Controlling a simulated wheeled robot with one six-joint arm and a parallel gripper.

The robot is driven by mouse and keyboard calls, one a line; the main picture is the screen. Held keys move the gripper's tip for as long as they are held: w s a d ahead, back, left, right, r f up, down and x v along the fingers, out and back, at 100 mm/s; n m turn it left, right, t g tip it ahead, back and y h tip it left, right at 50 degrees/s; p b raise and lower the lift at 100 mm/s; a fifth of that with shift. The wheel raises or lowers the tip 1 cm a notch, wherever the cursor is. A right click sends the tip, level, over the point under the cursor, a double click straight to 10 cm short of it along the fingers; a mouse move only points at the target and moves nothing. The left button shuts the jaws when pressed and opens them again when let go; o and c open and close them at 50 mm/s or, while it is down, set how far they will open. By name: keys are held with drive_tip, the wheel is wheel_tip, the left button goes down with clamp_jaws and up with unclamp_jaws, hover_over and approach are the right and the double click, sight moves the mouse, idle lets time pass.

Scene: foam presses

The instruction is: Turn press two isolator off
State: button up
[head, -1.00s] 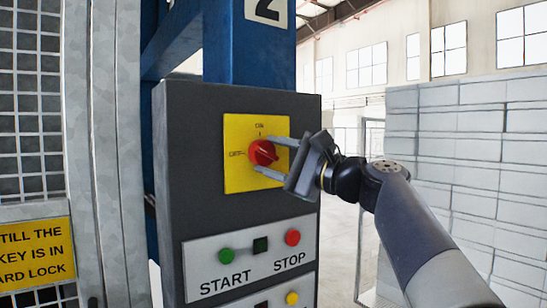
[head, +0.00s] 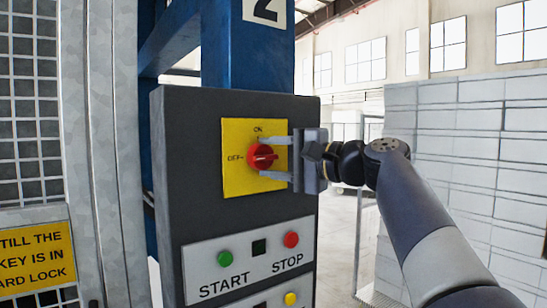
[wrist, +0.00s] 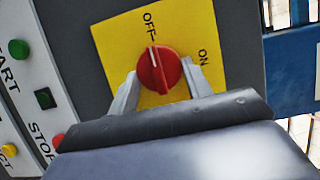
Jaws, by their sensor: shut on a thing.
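The isolator is a red rotary knob (head: 261,157) on a yellow plate (head: 235,184), set on the dark grey control box under the number 2. The plate is marked ON at the top and OFF at the left in the head view. My gripper (head: 264,158) reaches in from the right, with one finger above the knob and one below, shut on it. In the wrist view the red knob (wrist: 158,70) sits between the two fingers. Its white mark points at the OFF tick. The exact finger contact is partly hidden.
A panel below holds a green START button (head: 225,257) and a red STOP button (head: 291,239). A mesh guard with a yellow sign (head: 38,258) stands at the left. A pale block wall (head: 460,140) is behind my arm at the right.

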drive_tip(key=shift+f, duration=0.1)
drive_tip(key=o, duration=1)
drive_tip(key=b+v, duration=0.2)
drive_tip(key=v, duration=0.8)
drive_tip(key=shift+s+d+b, duration=0.25)
drive_tip(key=shift+d+b, duration=0.05)
drive_tip(key=shift+d, duration=0.05)
